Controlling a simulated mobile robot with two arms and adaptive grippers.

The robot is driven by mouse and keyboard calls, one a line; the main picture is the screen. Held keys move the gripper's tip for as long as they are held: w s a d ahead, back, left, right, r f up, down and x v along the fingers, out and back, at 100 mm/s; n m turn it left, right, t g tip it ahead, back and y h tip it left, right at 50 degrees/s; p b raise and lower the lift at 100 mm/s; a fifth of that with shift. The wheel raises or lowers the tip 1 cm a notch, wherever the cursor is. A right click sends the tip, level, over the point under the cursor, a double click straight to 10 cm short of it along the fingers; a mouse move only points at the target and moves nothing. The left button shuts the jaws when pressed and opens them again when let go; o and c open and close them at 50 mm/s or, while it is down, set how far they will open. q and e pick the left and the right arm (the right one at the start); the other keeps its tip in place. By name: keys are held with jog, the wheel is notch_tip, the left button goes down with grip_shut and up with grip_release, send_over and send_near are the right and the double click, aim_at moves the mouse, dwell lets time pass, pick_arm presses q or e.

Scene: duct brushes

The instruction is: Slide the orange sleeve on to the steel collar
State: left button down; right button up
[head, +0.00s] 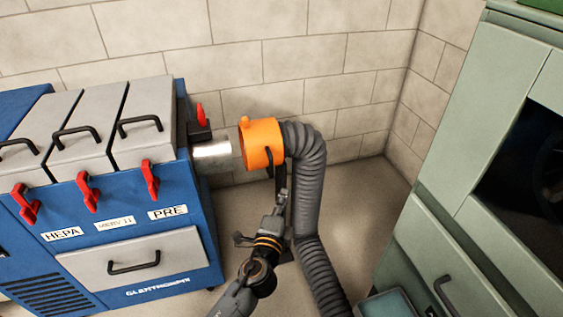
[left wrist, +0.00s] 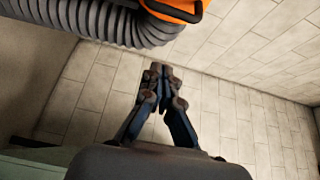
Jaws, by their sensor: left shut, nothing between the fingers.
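The steel collar (head: 212,157) sticks out of the right side of the blue filter unit. The orange sleeve (head: 264,142), on the end of a grey ribbed hose (head: 307,185), is just right of the collar. A narrow gap shows between them, and the sleeve's open end faces the collar. My left gripper (head: 281,194) is below the sleeve, beside the hose. In the left wrist view its fingers (left wrist: 161,72) are shut and empty, apart from the sleeve (left wrist: 180,10) at the top edge. A dark handle shows on the sleeve. My right gripper is not in view.
The blue filter unit (head: 188,240) with red latches stands at left. A green cabinet (head: 440,225) stands at right. A block wall (head: 335,62) is behind the hose. Bare floor (head: 365,205) lies between the hose and the cabinet.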

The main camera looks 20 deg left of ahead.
pick_arm(q)
jog(key=shift+s+r, duration=0.1)
jog(key=shift+s, duration=0.05)
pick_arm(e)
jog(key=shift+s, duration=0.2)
pick_arm(q)
jog(key=w+b, duration=0.1)
jog(key=w, duration=0.9)
jog(key=a, duration=0.1)
jog(key=s+a, duration=0.1)
jog(key=a, duration=0.2)
jog(key=shift+s+a+p, duration=0.15)
jog(key=shift+s+p, duration=0.1)
jog(key=shift+p, duration=0.05)
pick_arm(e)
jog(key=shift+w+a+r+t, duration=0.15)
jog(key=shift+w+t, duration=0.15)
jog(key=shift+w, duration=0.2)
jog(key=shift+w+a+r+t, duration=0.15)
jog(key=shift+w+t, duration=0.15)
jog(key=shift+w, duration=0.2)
pick_arm(q)
jog(key=shift+a, duration=0.1)
